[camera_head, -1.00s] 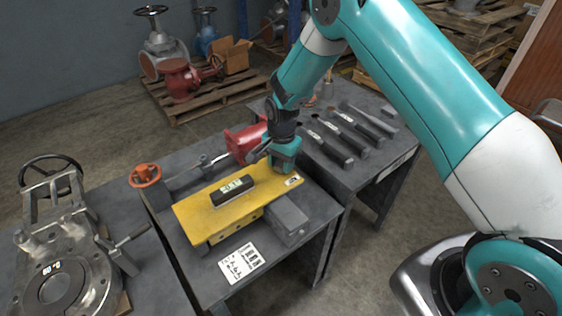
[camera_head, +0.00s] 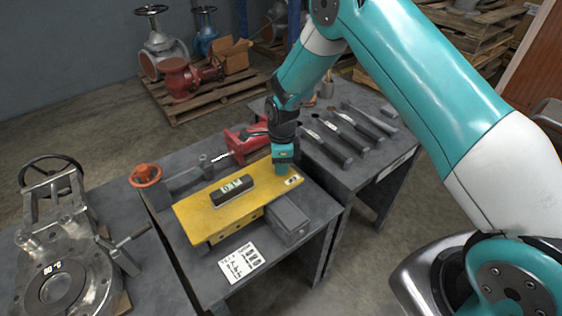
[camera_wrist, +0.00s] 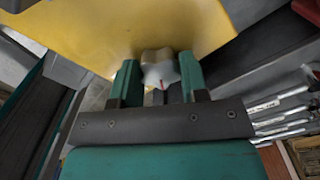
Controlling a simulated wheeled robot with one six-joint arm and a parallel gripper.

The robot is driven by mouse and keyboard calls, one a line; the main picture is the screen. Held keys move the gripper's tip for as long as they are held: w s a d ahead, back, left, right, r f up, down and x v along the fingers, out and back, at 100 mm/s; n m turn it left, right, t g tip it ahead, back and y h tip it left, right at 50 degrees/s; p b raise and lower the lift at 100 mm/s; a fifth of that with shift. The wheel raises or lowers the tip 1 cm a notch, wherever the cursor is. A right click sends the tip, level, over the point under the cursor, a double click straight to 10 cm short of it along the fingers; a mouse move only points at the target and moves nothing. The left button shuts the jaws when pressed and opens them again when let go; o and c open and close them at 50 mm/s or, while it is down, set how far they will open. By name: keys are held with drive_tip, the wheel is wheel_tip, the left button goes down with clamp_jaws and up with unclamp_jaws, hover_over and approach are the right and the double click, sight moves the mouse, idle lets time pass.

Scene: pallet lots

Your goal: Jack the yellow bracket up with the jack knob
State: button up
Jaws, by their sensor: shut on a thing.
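The yellow bracket (camera_head: 215,213) lies across the middle bench in the head view, and its underside edge (camera_wrist: 150,30) fills the top of the wrist view. A dark level (camera_head: 232,190) with a pale label rests on top of it. In the wrist view a pale lobed jack knob (camera_wrist: 160,68) with a small red mark sits against the bracket's edge. My gripper (camera_wrist: 158,80) is shut on this knob, one finger on each side. In the head view my gripper (camera_head: 283,163) is at the bracket's right end, and the knob is hidden there.
A red vise (camera_head: 243,145) stands behind the bracket, and an orange handwheel (camera_head: 146,174) at its left. A grey block (camera_head: 287,217) sits by its front edge. A printed card (camera_head: 241,262) lies in front. Several tools (camera_head: 330,140) lie on the right bench.

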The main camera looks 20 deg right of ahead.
drive_tip(key=m, duration=0.6)
drive_tip(key=shift+s+f, duration=0.15)
drive_tip(key=shift+f, duration=0.05)
idle(0.4)
drive_tip(key=o, duration=0.9)
drive_tip(key=shift+d, duration=0.1)
drive_tip(key=shift+r, duration=0.1)
wheel_tip(320, 180, up, 17)
drive_tip(key=shift+d+r, duration=0.1)
drive_tip(key=shift+r, duration=0.1)
